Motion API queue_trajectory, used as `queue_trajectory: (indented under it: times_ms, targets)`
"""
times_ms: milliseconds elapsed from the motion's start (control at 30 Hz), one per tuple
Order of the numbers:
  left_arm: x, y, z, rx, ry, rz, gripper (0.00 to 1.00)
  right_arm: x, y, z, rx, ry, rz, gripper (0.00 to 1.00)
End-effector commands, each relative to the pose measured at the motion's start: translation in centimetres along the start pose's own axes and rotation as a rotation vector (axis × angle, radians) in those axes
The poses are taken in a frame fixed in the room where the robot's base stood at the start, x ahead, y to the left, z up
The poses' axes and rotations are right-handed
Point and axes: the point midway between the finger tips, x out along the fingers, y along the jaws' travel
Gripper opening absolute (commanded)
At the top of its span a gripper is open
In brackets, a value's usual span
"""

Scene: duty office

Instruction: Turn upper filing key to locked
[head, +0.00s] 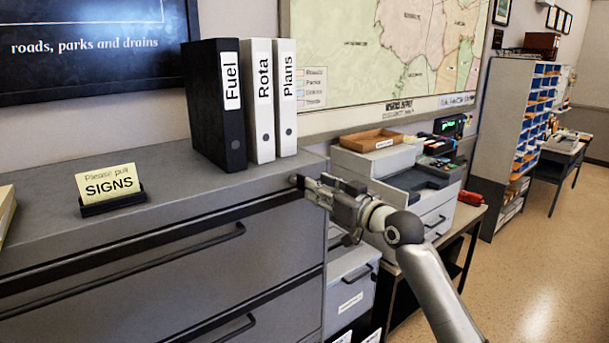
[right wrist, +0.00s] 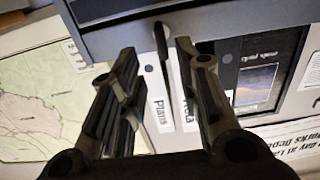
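The grey filing cabinet (head: 120,275) fills the left of the head view, with long dark drawer handles. My right gripper (head: 307,187) is at the upper right corner of its front, level with the top drawer. In the right wrist view my right gripper (right wrist: 158,52) is open, its two fingers apart. In the head view the fingers hide the key. My left gripper is not in view.
Binders marked Fuel (head: 215,105), Rota (head: 260,105) and Plans (head: 285,100) stand on the cabinet top near the gripper. A yellow SIGNS card (head: 108,183) stands further left. A grey printer (head: 400,180) and wooden tray (head: 372,140) are right of the cabinet. Floor at right is clear.

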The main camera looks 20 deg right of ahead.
Motion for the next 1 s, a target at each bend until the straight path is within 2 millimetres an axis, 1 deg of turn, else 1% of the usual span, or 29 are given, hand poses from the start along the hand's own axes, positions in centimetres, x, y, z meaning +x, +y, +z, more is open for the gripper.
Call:
queue_trajectory:
  times_ms: [33,300,500,700,967,1000]
  targets:
    - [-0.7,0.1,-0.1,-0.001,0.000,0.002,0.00,0.8,0.0,-0.4,0.004,0.000,-0.001,0.31]
    - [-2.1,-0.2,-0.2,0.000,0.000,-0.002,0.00,4.7,-0.1,-0.3,0.002,0.000,0.000,0.31]
    - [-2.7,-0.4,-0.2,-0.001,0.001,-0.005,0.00,6.5,0.0,-0.1,0.001,0.000,0.000,0.31]
    - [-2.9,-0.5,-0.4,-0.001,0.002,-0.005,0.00,7.2,0.0,0.0,-0.001,0.000,0.001,0.31]
    - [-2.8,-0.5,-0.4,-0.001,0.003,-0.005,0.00,7.3,0.0,0.0,-0.001,0.000,0.000,0.31]
    - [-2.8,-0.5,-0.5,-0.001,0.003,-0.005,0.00,7.3,0.0,0.0,-0.001,0.000,0.000,0.29]
